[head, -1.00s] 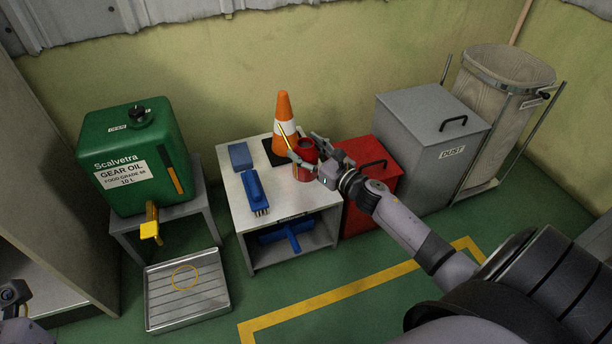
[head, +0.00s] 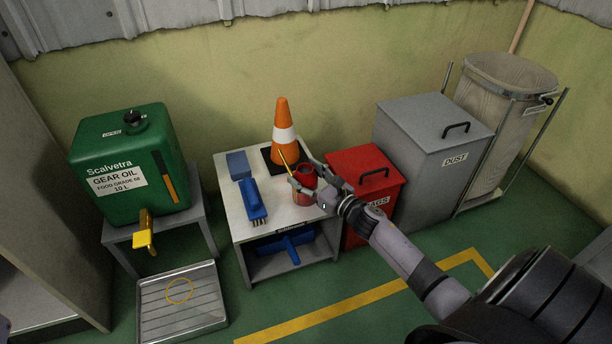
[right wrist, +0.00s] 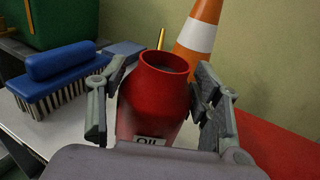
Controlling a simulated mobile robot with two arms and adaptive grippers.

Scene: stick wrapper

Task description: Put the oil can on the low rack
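The oil can (head: 302,197) is red with an open round top and a thin yellow spout. It stays upright over the front right part of the white-topped low rack (head: 234,186). My right gripper (head: 308,190) is shut on the oil can, one finger on each side. In the right wrist view the oil can (right wrist: 156,100) shows between both fingers, with an "OIL" label low on its near side. Its base is hidden there, and I cannot tell whether it touches the rack top. My left gripper is not in view.
On the rack top are an orange cone (head: 283,120), a blue brush (head: 252,198) and a blue block (head: 238,165). A blue tool (head: 285,243) lies on the lower shelf. A red bin (head: 365,165) stands close right; a green gear oil tank (head: 130,170) stands left.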

